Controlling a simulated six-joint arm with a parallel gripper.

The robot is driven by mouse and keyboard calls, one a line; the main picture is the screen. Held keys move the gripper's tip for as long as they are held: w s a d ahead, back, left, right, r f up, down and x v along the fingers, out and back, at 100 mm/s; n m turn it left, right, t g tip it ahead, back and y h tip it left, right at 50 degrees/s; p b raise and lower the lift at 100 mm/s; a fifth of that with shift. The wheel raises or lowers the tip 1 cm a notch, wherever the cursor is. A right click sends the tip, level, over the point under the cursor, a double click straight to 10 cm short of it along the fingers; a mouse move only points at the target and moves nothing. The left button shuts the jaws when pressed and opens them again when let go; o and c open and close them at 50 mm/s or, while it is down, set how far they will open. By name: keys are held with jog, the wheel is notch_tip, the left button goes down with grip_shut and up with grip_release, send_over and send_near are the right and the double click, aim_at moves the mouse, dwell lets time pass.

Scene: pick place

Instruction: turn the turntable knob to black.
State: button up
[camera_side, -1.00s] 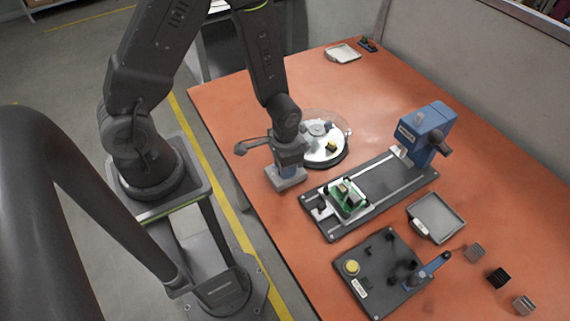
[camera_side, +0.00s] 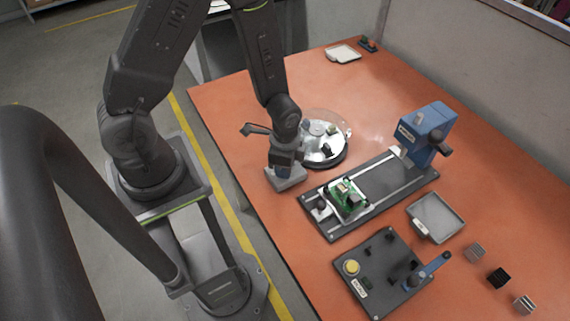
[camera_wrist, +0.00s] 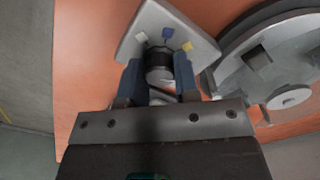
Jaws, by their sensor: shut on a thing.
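The turntable (camera_side: 312,159) is a round light disc with a dark rim under a clear cover, and it also shows at the right of the wrist view (camera_wrist: 232,72). A black block (camera_side: 327,150) sits at its near side and a green one behind. The knob (camera_wrist: 159,72) stands on a pale grey base (camera_side: 286,180) left of the turntable. White, blue and yellow marks show on the base in the wrist view. My gripper (camera_wrist: 160,76) points down, its blue fingers shut on the knob's sides. The knob's pointer cannot be made out.
Right of the knob base lies a dark rail fixture (camera_side: 383,178) with a green circuit board (camera_side: 347,198) and a blue machine (camera_side: 427,133). A grey tray (camera_side: 437,215), a dark plate with a yellow button (camera_side: 351,267) and small blocks lie further right.

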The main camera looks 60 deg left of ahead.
dwell(0.4)
jog(key=o, duration=0.9)
jog(key=shift+o, duration=0.2)
jog(key=shift+r, duration=0.1)
notch_tip(320, 180, up, 14)
